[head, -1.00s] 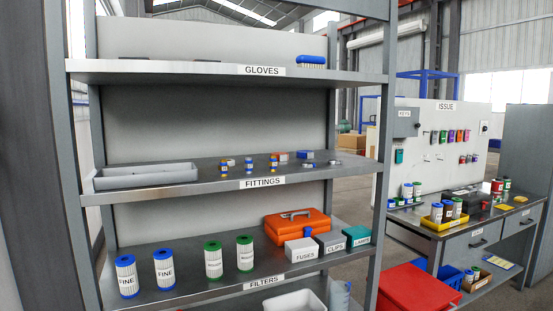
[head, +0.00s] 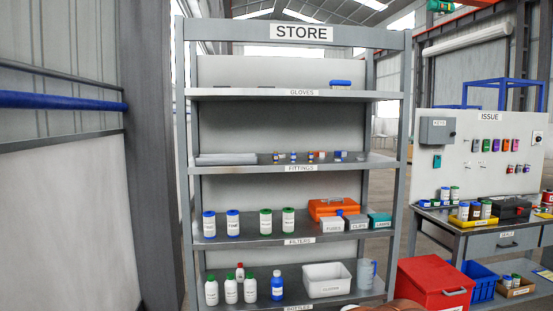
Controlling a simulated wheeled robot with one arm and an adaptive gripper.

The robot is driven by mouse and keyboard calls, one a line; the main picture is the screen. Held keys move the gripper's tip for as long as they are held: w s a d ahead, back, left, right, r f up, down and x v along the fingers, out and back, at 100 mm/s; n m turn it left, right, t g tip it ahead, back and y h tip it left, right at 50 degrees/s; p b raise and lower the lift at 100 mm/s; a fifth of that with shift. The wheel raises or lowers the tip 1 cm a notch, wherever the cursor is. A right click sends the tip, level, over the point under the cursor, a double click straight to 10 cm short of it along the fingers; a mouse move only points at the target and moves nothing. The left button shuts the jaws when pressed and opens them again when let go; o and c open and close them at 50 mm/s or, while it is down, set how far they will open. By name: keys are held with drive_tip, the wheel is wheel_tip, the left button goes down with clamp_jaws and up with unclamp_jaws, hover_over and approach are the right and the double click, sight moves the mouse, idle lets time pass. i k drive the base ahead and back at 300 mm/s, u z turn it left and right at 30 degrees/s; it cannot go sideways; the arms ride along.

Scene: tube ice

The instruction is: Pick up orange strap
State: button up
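I cannot make out an orange strap for certain in the head view. Several small coloured items hang in rows on the white ISSUE board (head: 465,135) at the right, and one of them looks orange (head: 505,145). They are too small to tell what they are. An orange case (head: 330,207) with a handle stands on the FILTERS shelf, behind small labelled boxes.
The grey STORE rack (head: 182,150) stands ahead with bottles, filters and bins. A red lidded bin (head: 434,285) and a blue crate (head: 482,284) are right of it, by the ISSUE bench (head: 490,245). A grey pillar (head: 150,150) is at left.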

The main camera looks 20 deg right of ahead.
sight(320, 154)
drive_tip(key=z, duration=0.65)
drive_tip(key=i, duration=0.25)
drive_tip(key=z, duration=0.9)
drive_tip(key=i, duration=1.5)
drive_tip(key=u, duration=1)
drive_tip(key=i, duration=0.55)
drive_tip(key=u, duration=0.7)
